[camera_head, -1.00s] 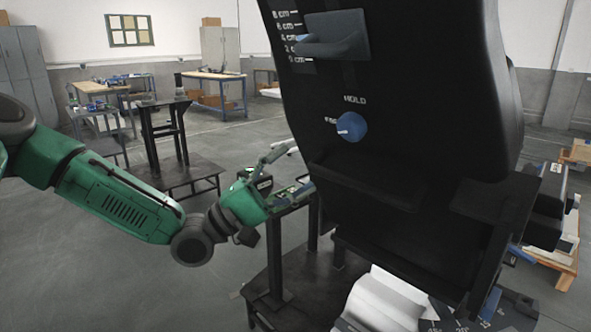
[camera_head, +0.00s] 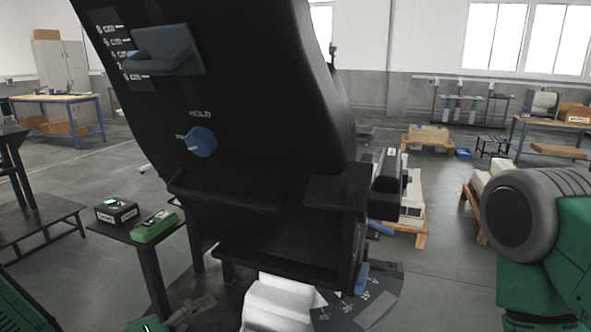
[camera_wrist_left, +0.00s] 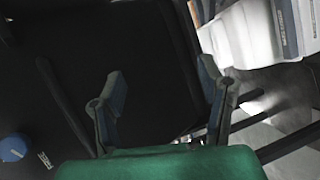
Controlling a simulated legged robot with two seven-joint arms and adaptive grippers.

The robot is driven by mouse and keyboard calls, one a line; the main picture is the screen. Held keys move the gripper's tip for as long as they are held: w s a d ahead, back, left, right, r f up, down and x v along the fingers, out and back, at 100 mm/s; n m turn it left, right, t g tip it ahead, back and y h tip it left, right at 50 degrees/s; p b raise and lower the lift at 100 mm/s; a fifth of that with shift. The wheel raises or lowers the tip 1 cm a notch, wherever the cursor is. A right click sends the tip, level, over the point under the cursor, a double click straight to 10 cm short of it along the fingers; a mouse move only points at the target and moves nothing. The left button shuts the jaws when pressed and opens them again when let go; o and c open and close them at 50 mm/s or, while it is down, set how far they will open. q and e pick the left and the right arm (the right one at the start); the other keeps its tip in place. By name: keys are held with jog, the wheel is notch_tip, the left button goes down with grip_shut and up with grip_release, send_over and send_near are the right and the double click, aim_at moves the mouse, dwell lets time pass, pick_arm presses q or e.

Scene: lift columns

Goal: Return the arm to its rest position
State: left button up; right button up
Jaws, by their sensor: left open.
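The black column (camera_head: 250,110) fills the middle, with a blue knob (camera_head: 202,142) beside the word HOLD and a blue-grey lever (camera_head: 160,55) on a cm scale.
A small dark stand left of the column holds a black box (camera_head: 116,212) and a green box (camera_head: 154,227). A white part (camera_head: 275,300) and a degree dial (camera_head: 372,300) lie at the column's foot. Pallets (camera_head: 428,138) and workbenches stand behind; grey floor is open between.

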pick_arm(q)
jog(key=s+f+m+g+y, duration=0.35)
jog(key=s+f, duration=0.45)
jog(key=f, duration=0.3)
jog(key=s+a+f+m+g+y, duration=0.2)
jog(key=s+a+f, duration=0.3)
jog(key=s, duration=0.4)
jog(key=s+a+f+m+g+y, duration=0.3)
jog(key=s+a+f+g+y, duration=0.2)
jog(key=s, duration=0.5)
jog(key=shift+a+f, duration=0.2)
jog(key=shift+a, duration=0.35)
jog(key=shift+w+m, duration=0.1)
jog(key=shift+m, duration=0.15)
